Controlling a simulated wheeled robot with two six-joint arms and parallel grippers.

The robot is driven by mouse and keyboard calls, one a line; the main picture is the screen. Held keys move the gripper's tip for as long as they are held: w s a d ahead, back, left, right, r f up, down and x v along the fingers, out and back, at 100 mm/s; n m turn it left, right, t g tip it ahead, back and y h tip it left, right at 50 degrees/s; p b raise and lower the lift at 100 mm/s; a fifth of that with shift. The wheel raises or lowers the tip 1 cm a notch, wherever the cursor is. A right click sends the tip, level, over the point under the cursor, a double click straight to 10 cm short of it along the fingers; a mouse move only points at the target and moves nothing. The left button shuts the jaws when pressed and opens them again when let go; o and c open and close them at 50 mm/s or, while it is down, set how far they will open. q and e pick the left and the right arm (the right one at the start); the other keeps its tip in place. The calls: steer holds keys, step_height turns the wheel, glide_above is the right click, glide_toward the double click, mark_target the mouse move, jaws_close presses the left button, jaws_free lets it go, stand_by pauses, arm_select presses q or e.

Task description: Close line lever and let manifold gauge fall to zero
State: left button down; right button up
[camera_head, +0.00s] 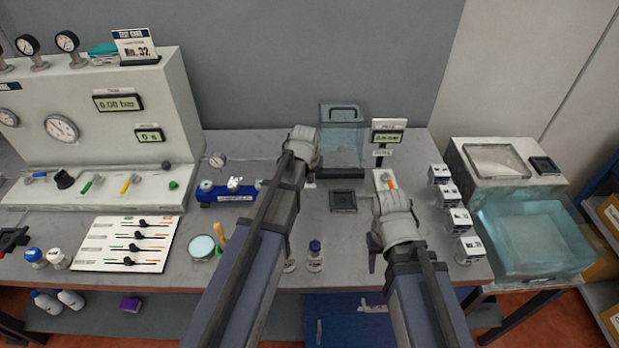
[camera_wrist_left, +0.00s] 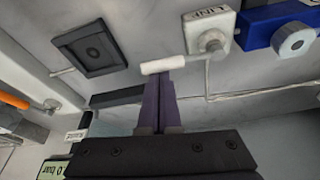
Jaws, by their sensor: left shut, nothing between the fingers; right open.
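In the left wrist view, the line lever is a white block (camera_wrist_left: 207,32) labelled LINE, with a grey pivot and a white handle (camera_wrist_left: 163,65) pointing left. My left gripper (camera_wrist_left: 160,82) is shut and empty, its purple fingertips right at the handle; I cannot tell if they touch. In the head view my left arm hides the lever and those fingertips. A small round gauge (camera_head: 217,160) stands behind the blue manifold (camera_head: 228,193); its needle is too small to read. My right gripper (camera_head: 373,252) is open low at the right, mostly hidden by its wrist.
A display panel (camera_head: 118,102) reads 0.00 bar. A small display (camera_head: 388,138) stands behind the right arm. A dark square pad (camera_head: 343,201) lies between the arms. A clear blue box (camera_head: 342,140) stands behind. Several white boxes (camera_head: 459,219) line the right edge.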

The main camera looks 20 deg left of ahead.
arm_select(q)
steer(key=s+m, duration=0.1)
steer(key=m, duration=0.1)
steer(key=s+m+h, duration=0.1)
steer(key=m, duration=0.1)
steer(key=shift+s+d, duration=0.15)
steer(key=shift+s, duration=0.2)
steer(key=s+m, duration=0.1)
steer(key=m+h, duration=0.1)
steer(key=m, duration=0.1)
steer(key=s+m, duration=0.1)
steer(key=shift+s+a+m+g+h, duration=0.3)
steer(key=shift+a+g, duration=0.05)
steer(key=shift+g, duration=0.05)
steer(key=m, duration=0.1)
steer(key=s+a+m, duration=0.1)
steer(key=m, duration=0.1)
steer(key=s+a+m+g+h, duration=0.1)
steer(key=m, duration=0.1)
steer(key=shift+s, duration=0.2)
steer(key=shift+s+a, duration=0.4)
steer(key=shift+a, duration=0.25)
